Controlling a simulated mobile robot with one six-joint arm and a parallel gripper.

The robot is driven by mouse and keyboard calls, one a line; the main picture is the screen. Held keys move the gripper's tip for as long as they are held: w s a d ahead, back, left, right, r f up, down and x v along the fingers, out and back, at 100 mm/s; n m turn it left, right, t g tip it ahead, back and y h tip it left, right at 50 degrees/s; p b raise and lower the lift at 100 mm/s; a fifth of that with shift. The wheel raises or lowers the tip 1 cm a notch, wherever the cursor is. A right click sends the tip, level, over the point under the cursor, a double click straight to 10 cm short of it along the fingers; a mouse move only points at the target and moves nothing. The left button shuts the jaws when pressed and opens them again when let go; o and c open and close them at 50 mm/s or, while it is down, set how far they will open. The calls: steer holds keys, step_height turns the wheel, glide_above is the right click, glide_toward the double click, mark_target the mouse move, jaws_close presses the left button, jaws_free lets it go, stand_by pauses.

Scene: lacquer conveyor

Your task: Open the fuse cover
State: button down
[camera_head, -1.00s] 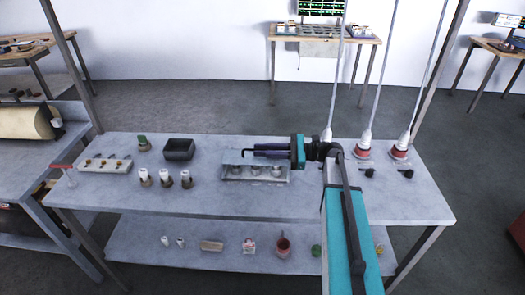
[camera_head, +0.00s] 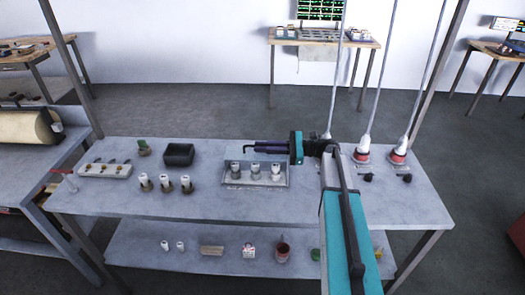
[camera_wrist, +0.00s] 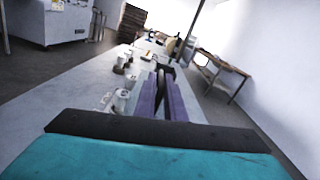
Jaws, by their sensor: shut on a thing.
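The fuse box (camera_head: 230,184) is a grey tray on the workbench. Several upright white-and-grey fuses (camera_head: 255,172) stand in it and show clearly. My gripper (camera_head: 257,148) is above the back edge of the box, with its purple fingers pointing left. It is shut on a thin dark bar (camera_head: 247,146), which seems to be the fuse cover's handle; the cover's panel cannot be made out. In the wrist view, my fingers (camera_wrist: 164,90) close around a dark piece, with the white fuses to their left.
A dark open bin (camera_head: 179,155), several white cylinders on brown bases (camera_head: 165,185) and a grey switch block (camera_head: 104,170) are to the left on the bench (camera_head: 320,205). The bench front is clear.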

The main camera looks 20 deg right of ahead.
steer(key=shift+w+d, duration=0.2)
steer(key=shift+w, duration=0.4)
steer(key=shift+w+d, duration=0.15)
steer(key=shift+w, duration=0.4)
steer(key=c, duration=1.9)
jaws_free()
steer(key=shift+b+v, duration=0.9)
steer(key=shift+v, duration=2.9)
steer(key=shift+r, duration=0.1)
